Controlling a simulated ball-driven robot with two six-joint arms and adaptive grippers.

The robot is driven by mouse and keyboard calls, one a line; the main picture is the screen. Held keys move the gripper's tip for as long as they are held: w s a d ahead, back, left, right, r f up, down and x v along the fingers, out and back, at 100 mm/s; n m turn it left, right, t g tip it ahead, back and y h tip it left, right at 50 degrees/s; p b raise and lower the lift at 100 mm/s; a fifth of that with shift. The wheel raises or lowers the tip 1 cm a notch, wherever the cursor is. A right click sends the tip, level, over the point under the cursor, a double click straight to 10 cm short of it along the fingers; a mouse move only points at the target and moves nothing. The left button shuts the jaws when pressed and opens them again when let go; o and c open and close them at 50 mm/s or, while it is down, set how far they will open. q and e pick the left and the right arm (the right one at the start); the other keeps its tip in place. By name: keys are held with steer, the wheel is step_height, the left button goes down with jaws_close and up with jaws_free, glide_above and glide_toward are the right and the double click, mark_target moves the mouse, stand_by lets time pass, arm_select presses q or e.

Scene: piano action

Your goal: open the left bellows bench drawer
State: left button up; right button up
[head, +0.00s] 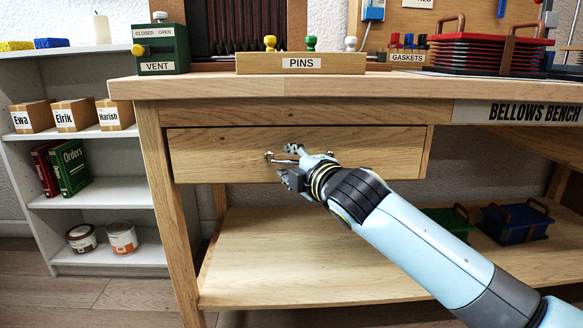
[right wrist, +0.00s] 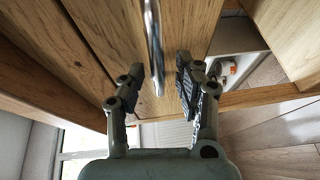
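The left drawer (head: 220,150) of the bellows bench (head: 330,88) has a plain wooden front under the bench top and looks shut or nearly so. Its metal bar handle (head: 269,156) is partly hidden by my right gripper (head: 288,163) in the head view. In the right wrist view, the bar handle (right wrist: 154,50) runs between the two fingers of the right gripper (right wrist: 157,88). The fingers are apart, with a gap visible on each side of the bar. My left gripper is not in view.
A pins block (head: 300,63) and a green vent box (head: 160,50) stand on the bench top. A white shelf (head: 105,202) with boxes, books and tins is at the left. The lower bench shelf (head: 290,265) is bare below the drawer.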

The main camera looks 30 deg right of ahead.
steer(key=shift+c, duration=0.3)
jaws_close()
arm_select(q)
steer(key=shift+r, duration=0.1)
arm_select(e)
steer(key=shift+s, duration=0.1)
